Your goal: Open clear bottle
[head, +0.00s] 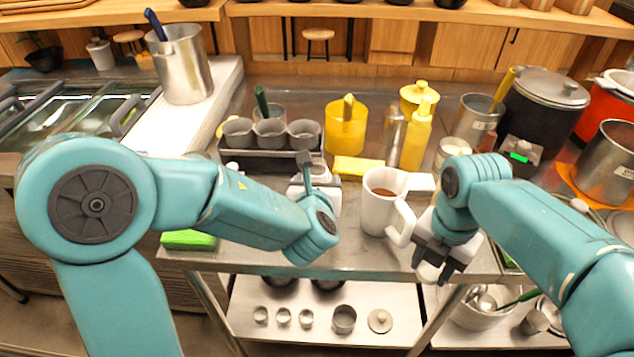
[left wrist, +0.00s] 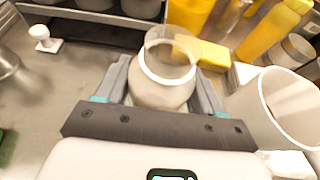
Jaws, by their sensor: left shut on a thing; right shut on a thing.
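A clear bottle (left wrist: 163,92) with pale contents and a see-through upper part stands upright in the left wrist view. My left gripper (head: 312,172) is shut on it, with one finger (left wrist: 117,80) on each side of its body. In the head view my left arm hides most of the bottle. I cannot tell whether the see-through top is a neck or a cap. My right gripper (head: 432,266) is at the front edge of the counter, beside the handle of a white pitcher (head: 377,215). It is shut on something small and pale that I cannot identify.
The pitcher holds brown contents and stands right of the bottle. A rack of grey cups (head: 270,132) and a yellow sponge (head: 357,167) are behind. A yellow squeeze bottle (head: 416,138) and a black pot (head: 545,115) stand farther right. A green sponge (head: 188,240) lies at front left.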

